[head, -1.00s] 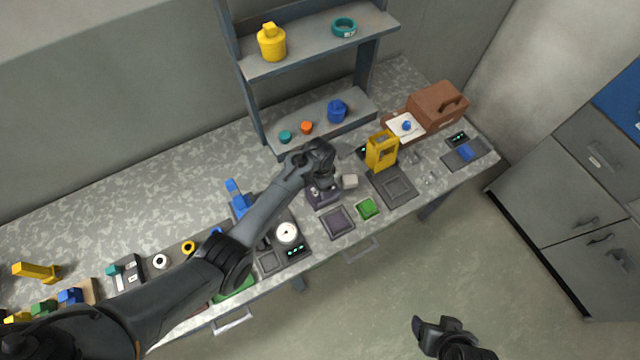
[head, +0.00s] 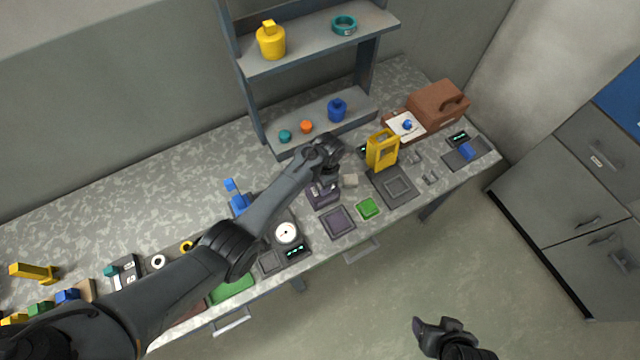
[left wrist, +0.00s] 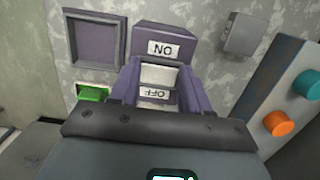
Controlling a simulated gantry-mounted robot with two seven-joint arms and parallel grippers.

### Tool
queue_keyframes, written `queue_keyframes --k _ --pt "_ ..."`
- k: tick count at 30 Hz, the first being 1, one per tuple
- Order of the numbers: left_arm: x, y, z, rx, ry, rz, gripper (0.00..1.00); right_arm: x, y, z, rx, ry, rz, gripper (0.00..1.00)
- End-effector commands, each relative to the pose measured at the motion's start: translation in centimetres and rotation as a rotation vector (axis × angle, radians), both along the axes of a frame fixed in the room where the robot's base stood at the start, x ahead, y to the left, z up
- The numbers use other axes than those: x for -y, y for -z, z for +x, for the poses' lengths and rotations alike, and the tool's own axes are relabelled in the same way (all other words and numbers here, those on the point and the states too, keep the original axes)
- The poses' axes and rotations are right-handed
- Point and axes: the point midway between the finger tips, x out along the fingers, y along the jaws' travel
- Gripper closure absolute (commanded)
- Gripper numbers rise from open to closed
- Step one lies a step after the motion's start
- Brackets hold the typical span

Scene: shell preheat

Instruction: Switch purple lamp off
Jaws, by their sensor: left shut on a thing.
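A purple switch unit (head: 322,196) sits on the bench below my left gripper, mostly covered by it in the head view. In the left wrist view the purple unit (left wrist: 165,36) carries an ON label and an OFF label, with a pale part between them. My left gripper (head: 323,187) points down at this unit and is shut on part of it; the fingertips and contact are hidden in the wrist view. No lit purple lamp can be made out. My right gripper (head: 432,333) hangs over the floor, away from the bench; its jaw opening is unclear.
A dark purple square tray (head: 337,221) and a green block (head: 367,208) lie beside the unit. A small grey block (head: 350,180) is close on its right. A yellow frame (head: 382,149) stands further right. The shelf (head: 322,122) behind holds knobs.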

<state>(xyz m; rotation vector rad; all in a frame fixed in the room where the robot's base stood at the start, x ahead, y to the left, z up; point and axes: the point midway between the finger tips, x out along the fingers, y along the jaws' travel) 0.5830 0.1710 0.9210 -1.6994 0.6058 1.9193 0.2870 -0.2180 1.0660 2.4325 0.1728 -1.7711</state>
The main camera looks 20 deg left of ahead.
Motion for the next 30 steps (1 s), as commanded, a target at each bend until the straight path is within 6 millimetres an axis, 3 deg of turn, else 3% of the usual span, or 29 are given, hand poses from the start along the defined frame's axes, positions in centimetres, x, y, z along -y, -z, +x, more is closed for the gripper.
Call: queue_keyframes --k 8,9,13,23,30 --pt "0.0 0.0 0.0 -0.003 0.000 0.003 0.84 -0.1 0.0 0.0 0.000 0.004 0.005 0.27" --pt "0.0 0.0 0.0 -0.003 0.000 0.003 0.47 -0.1 0.0 0.0 0.000 0.004 0.005 0.27" --pt "0.0 0.0 0.0 -0.003 -0.001 0.003 0.28 -0.2 0.0 0.0 0.000 0.004 0.007 0.27" --pt "0.0 -0.2 0.0 -0.002 -0.001 0.003 0.28 -0.1 -0.1 0.0 0.000 0.004 0.006 0.27" --pt "0.2 -2.7 0.3 0.001 0.000 0.002 0.28 0.0 -0.6 0.0 0.000 0.000 0.000 0.27"
